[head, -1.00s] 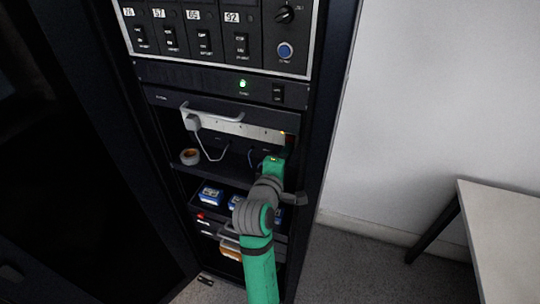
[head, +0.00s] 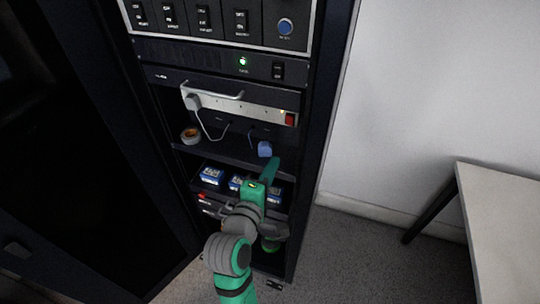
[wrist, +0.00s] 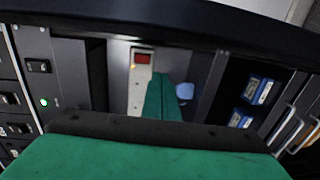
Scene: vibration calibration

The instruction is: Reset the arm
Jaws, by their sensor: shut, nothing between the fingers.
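My green arm reaches up from the bottom of the head view toward the rack's lower shelves. My gripper (head: 271,169) is shut and empty, in front of the rack, with its tip just below a blue object (head: 265,149) on the shelf. In the wrist view my green fingers (wrist: 161,100) are together and point toward the power strip (wrist: 139,90) with its red switch (wrist: 143,58). The blue object also shows in the wrist view (wrist: 185,91), just right of the fingers. I cannot tell whether they touch it.
The rack (head: 318,130) holds a white plug in the power strip, a tape roll (head: 190,135) on the shelf and blue-and-white boxes (head: 211,175) below. A table (head: 500,220) stands at the right. Floor between rack and table is clear.

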